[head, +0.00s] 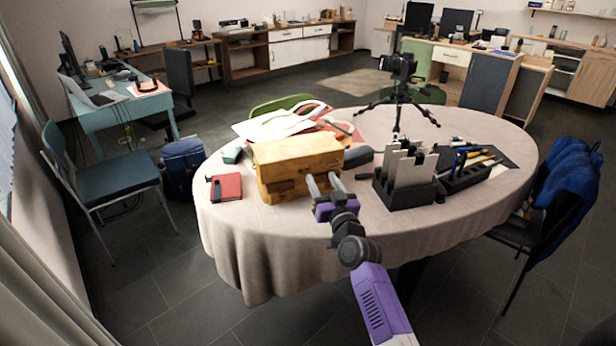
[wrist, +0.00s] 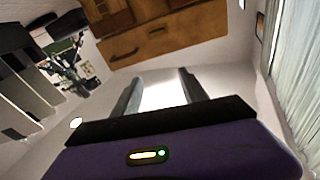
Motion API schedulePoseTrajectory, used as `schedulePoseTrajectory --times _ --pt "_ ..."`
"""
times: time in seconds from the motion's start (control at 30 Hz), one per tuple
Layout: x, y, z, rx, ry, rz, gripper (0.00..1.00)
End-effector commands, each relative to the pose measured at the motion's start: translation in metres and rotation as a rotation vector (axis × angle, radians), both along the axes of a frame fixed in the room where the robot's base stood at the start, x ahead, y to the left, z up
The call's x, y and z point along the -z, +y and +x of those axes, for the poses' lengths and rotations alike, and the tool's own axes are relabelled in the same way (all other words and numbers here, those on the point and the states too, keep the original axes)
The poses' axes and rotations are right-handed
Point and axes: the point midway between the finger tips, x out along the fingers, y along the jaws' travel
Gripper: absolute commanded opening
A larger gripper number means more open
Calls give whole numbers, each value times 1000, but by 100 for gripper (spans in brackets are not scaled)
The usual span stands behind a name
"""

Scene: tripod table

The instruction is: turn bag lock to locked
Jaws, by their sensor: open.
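The bag (head: 296,166) is a boxy tan-brown leather case standing on the round table, left of its middle. Its front also shows at the top of the wrist view (wrist: 170,38), with a thin dark curved piece (wrist: 124,55) on it. I cannot tell whether that piece is the lock or which way the lock is turned. My gripper (head: 323,181) is open, with its two fingers apart and pointing at the right part of the bag's front. In the wrist view the space between the fingers (wrist: 158,88) is empty, and the fingertips appear just short of the bag.
A black rack with upright pale panels (head: 408,170) and a dark pen tray (head: 466,172) stand right of my gripper. A red box (head: 226,187) lies left of the bag. A camera tripod (head: 398,95) stands behind. The white-clothed table (head: 270,235) is clear in front.

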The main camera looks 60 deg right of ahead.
Motion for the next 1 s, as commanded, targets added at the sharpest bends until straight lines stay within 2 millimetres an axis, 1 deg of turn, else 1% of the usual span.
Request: schedulePoseTrajectory --times 0.03,0.07,0.1,0.13,0.17,0.2,0.33,0.43,0.8,1.0 --pt "2 -12 9 -2 13 5 51" --pt "8 -15 14 -9 29 11 51" --pt "21 -15 19 -23 56 21 51" --pt "33 -12 20 -30 80 29 51" --pt "40 -10 20 -37 98 31 51" --pt "43 -9 21 -44 112 25 51" --pt "43 -8 24 -50 139 -5 51" --pt "43 -13 30 -49 143 -11 51" --pt "43 -43 72 -49 142 -10 51" --pt "44 -52 83 -49 143 -9 51"
